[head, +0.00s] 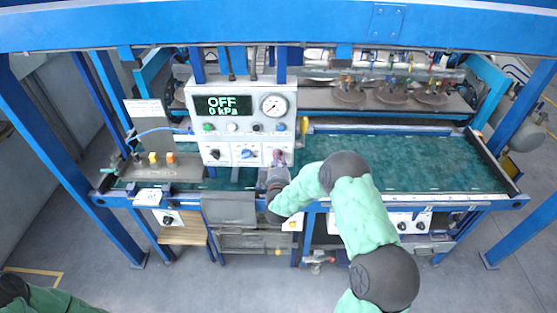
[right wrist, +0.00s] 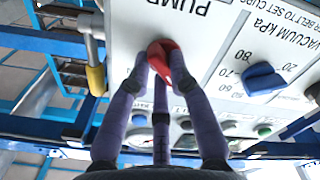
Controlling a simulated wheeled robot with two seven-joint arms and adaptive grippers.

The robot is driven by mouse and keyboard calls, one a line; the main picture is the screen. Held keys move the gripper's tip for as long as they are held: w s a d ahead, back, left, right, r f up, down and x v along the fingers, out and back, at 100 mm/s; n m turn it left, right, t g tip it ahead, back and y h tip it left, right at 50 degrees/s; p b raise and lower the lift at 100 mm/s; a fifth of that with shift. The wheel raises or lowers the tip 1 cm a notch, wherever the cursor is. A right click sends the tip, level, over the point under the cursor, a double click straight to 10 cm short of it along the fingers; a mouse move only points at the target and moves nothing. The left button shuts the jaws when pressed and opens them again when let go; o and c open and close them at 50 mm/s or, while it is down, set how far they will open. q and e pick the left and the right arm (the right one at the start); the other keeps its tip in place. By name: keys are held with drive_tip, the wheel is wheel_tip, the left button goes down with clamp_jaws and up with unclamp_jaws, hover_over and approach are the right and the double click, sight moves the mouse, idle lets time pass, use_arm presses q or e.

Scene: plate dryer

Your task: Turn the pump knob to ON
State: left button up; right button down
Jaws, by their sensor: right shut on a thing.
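The red pump knob (right wrist: 178,68) sits on the white panel under the word PUMP, which appears upside down in the right wrist view. My right gripper (head: 278,163) is at the panel's lower right corner. In the right wrist view my right gripper (right wrist: 160,68) is shut on the red knob, with fingers around its sides. The fingers hide part of the knob, so its exact pointing is hard to read. My left gripper is out of view.
A blue vacuum knob (right wrist: 264,79) lies beside the red knob; it also shows in the head view (head: 248,154). A pressure gauge (head: 274,106) and several small buttons are above. The green belt (head: 420,160) stretches right. A blue frame beam (head: 280,25) crosses overhead.

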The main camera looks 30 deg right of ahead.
drive_tip(key=shift+f+m+b, duration=0.15)
drive_tip(key=shift+m+b, duration=2.85)
drive_tip(key=shift+b, duration=0.8)
drive_tip(key=shift+f+m+b, duration=0.15)
drive_tip(key=shift+m+b, duration=2.85)
drive_tip(key=shift+b, duration=0.85)
drive_tip(key=shift+f+m+b, duration=0.15)
drive_tip(key=shift+m+b, duration=2.85)
drive_tip(key=shift+b, duration=0.8)
drive_tip(key=c, duration=1.1)
unclamp_jaws()
drive_tip(key=shift+r, duration=0.1)
